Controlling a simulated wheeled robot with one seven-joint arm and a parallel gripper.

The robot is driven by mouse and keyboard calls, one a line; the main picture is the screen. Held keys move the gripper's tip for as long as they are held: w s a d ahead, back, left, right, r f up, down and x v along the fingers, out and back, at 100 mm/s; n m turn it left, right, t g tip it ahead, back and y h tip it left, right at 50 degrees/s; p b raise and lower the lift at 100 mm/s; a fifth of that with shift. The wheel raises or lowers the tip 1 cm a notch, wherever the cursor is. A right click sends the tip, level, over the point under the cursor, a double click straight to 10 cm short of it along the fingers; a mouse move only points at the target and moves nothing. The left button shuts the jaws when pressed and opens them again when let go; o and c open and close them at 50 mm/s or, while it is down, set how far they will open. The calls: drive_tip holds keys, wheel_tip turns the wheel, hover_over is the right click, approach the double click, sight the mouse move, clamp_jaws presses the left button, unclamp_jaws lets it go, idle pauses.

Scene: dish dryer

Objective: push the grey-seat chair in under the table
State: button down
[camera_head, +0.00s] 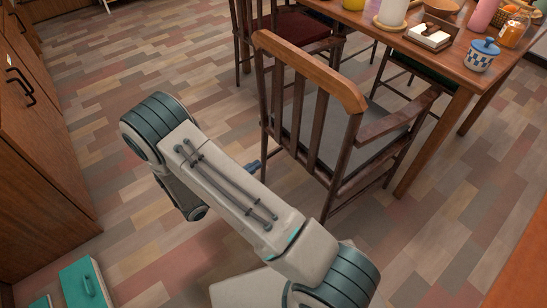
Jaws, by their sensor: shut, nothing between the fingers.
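The grey-seat chair (308,67) stands upright at the near end of the wooden table (458,62), with its slatted wooden back toward me. Its grey seat (345,125) shows between the slats and under the armrest, and most of the chair is outside the table edge. My gripper (253,165) is mostly hidden behind my own arm. Only a small blue-grey tip shows, shut, low beside the chair's left rear side. I cannot tell whether it touches the chair.
A dark-red-seat chair (297,26) stands behind, at the table's left side. A green-seat chair (425,67) is partly under the table. A blue-lidded jar (482,54) and a napkin holder (430,36) stand near the table edge.

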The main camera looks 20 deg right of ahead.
sight(294, 141)
drive_tip(key=b+x, duration=0.3)
drive_tip(key=x, duration=0.9)
drive_tip(key=shift+d+b, duration=0.2)
drive_tip(key=shift+b, duration=0.15)
drive_tip(key=shift+w+d, duration=0.2)
drive_tip(key=shift+d, duration=0.35)
drive_tip(key=shift+r, duration=0.1)
